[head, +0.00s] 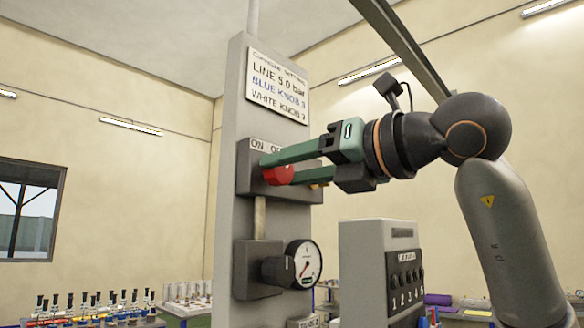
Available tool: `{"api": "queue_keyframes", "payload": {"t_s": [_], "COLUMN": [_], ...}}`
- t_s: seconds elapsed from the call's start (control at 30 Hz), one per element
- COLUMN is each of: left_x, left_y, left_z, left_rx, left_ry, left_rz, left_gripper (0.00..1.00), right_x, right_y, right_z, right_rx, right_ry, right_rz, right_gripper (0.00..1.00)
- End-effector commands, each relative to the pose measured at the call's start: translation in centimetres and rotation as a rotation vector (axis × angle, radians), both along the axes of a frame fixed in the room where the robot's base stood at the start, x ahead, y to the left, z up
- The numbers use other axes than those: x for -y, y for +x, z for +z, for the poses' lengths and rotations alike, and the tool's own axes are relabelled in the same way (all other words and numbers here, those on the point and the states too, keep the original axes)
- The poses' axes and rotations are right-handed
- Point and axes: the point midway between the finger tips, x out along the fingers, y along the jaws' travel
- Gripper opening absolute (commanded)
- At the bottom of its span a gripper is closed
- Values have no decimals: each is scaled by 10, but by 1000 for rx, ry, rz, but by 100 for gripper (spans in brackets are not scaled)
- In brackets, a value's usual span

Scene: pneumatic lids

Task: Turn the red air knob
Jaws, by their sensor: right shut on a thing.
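The red air knob (279,175) sits on a dark valve box (251,183) on the front of a grey column. The box carries an "ON" and partly hidden second label along its top. My right gripper (272,165) reaches in from the right with its green fingers at the knob, and it is shut on the knob. The upper finger covers part of the knob and the label. My left gripper is not in view.
Below the valve box are a pipe and a round pressure gauge (306,263) on the grey column (227,130). A sign (278,87) hangs above. A grey cabinet (362,262) with numbered knobs stands at lower right. Tables with small items stand behind.

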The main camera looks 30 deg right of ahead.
Motion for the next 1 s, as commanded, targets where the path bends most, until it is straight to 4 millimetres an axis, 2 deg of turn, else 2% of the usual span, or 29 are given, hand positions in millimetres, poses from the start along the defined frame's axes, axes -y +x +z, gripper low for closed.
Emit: {"api": "queue_keyframes", "payload": {"t_s": [0.07,0.37,0.73,1.0], "left_x": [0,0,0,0], "left_y": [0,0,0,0], "left_z": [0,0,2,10], "left_rx": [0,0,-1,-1], "left_ry": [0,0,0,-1], "left_rz": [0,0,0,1], "left_gripper": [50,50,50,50], "right_x": [0,0,0,1], "right_y": [0,0,0,0], "right_z": [0,0,1,2], "right_rx": [1,1,15,69], "right_ry": [0,0,-40,-197], "right_rz": [0,0,0,-1], "right_gripper": [34,0,0,0]}}
